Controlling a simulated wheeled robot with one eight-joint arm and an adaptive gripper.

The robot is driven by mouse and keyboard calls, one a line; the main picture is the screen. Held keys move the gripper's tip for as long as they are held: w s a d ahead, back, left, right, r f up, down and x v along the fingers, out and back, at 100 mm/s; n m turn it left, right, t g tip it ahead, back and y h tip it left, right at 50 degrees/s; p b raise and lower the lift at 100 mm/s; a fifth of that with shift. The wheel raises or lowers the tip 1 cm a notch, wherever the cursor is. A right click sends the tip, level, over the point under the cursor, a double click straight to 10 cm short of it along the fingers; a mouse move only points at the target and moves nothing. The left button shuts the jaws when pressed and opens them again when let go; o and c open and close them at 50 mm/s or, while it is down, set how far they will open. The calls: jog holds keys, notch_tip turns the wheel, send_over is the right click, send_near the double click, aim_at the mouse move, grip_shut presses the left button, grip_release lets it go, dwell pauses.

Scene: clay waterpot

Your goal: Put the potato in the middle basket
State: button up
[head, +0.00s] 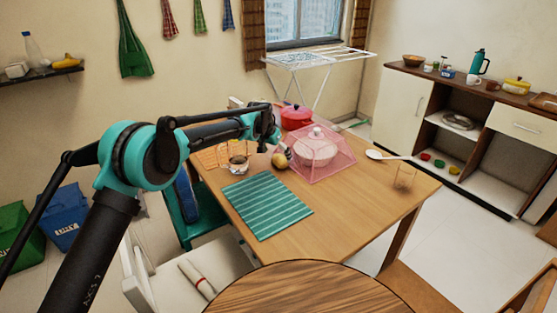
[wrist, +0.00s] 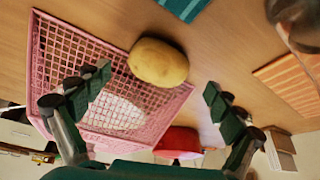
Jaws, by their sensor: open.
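The yellow-brown potato (head: 280,160) lies on the wooden table beside the pink mesh cover. In the wrist view the potato (wrist: 158,62) shows ahead of my gripper, in the gap between the fingers. My gripper (wrist: 157,98) is open and empty, with its two dark fingers spread wide; in the head view it is over the table close to the potato. No large basket stands out; three small coloured containers sit on the sideboard's lower shelf, the green middle one (head: 439,163) between a red one (head: 425,156) and a yellow one (head: 454,170). They are too small to tell if they are baskets.
The pink mesh cover (head: 330,161) stands over a white dish, right of the potato. A red pot (head: 295,117) is behind, a glass jar (head: 238,163) to the left, and a green striped mat (head: 267,205) in front. The table's right front is mostly clear.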

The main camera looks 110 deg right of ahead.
aim_at(277, 159)
jog(key=v, duration=0.7)
jog(key=shift+o, duration=0.7)
jog(key=shift+w+a+r, duration=0.1)
jog(key=shift+r, duration=0.2)
jog(key=f+g, duration=0.1)
jog(key=f, duration=0.1)
jog(key=f+m+g, duration=0.1)
jog(key=f, duration=0.1)
jog(key=d+f+m+g+h, duration=0.1)
jog(key=f, duration=0.1)
jog(key=shift+w+f, duration=0.1)
jog(key=shift+f, duration=0.15)
jog(key=shift+x, duration=3.25)
jog(key=shift+c, duration=0.6)
jog(key=c, duration=1.3)
jog(key=shift+r, duration=0.1)
jog(key=shift+c, duration=0.2)
